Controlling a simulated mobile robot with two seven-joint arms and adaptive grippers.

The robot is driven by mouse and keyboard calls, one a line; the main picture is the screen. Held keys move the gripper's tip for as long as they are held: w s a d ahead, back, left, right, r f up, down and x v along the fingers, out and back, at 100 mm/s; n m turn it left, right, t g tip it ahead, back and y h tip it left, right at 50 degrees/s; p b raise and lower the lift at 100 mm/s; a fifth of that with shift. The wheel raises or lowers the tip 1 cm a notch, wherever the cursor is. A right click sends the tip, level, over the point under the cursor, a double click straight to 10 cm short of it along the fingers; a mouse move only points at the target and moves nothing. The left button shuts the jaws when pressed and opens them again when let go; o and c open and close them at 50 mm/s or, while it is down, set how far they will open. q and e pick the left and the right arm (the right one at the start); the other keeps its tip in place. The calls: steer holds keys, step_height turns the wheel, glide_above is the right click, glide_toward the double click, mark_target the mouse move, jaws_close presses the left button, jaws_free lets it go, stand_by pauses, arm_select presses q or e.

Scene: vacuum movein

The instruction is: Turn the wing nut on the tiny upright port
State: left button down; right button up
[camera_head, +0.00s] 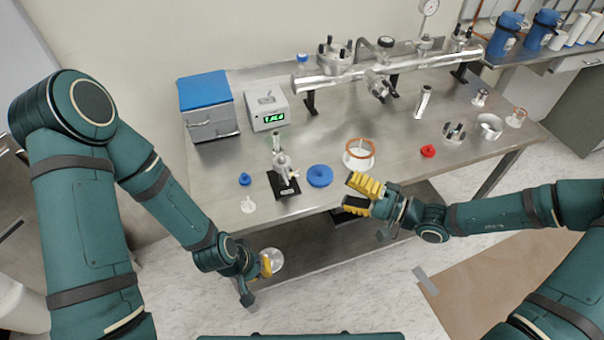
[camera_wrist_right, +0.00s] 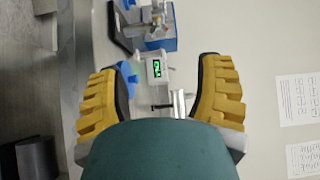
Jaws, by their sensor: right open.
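A small silver upright port (camera_head: 283,165) with a clamp around it stands on a black base (camera_head: 284,187) near the table's front edge, left of centre. A small part sticks out from the clamp's right side, perhaps the wing nut; it is too small to tell. The port and base also show at the top of the right wrist view (camera_wrist_right: 154,32). My right gripper (camera_head: 354,195) is open and empty, right of the port and apart from it, at the table's front edge. My left gripper (camera_head: 265,266) is low in front of the table, away from the port; its jaw opening is unclear.
A blue disc (camera_head: 319,176) lies between the port and my right gripper. An orange-ringed flange (camera_head: 359,152), small blue cap (camera_head: 244,179) and white piece (camera_head: 248,204) lie nearby. A display box (camera_head: 268,109) and blue-lidded case (camera_head: 208,106) stand behind; a metal chamber (camera_head: 340,72) runs along the back.

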mark_target(299, 172)
steer(key=b+x, duration=0.1)
steer(key=x, duration=1.1)
steer(key=shift+a+b, duration=0.2)
steer(key=shift+b, duration=0.2)
